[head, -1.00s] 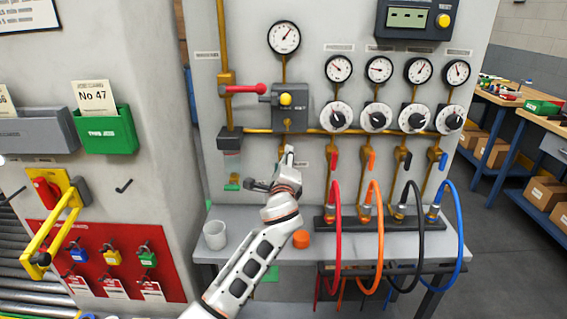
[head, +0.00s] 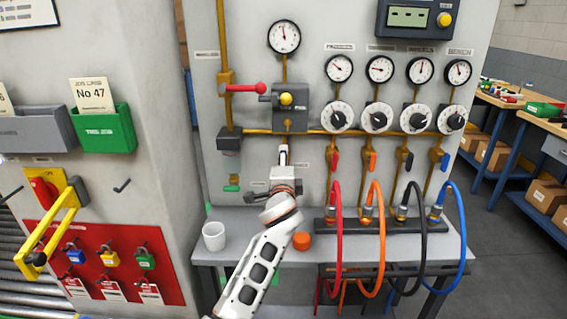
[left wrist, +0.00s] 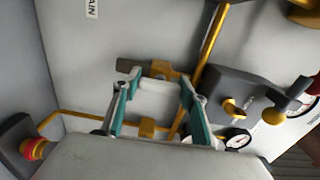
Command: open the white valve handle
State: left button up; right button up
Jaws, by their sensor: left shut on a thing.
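The white valve handle (left wrist: 158,88) lies between the teal-padded fingers of my left gripper (left wrist: 153,98) in the left wrist view. Brass valve parts (left wrist: 160,68) show just beyond it. In the head view my left gripper (head: 284,168) is at the panel, below the grey regulator box (head: 291,108) and on the pipe line under it. It is shut on the handle, and the gripper and wrist hide most of the valve there. My right gripper is not in view.
A red lever (head: 246,88) sits on the pipe at upper left. Coloured hoses, including a red one (head: 337,245), hang at the right. A white cup (head: 214,236) and an orange cap (head: 302,241) stand on the grey shelf (head: 255,222).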

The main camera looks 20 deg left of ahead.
pick_arm(q)
jog(key=shift+f, duration=0.1)
jog(key=o, duration=1.1)
jog(key=shift+v, duration=3.8)
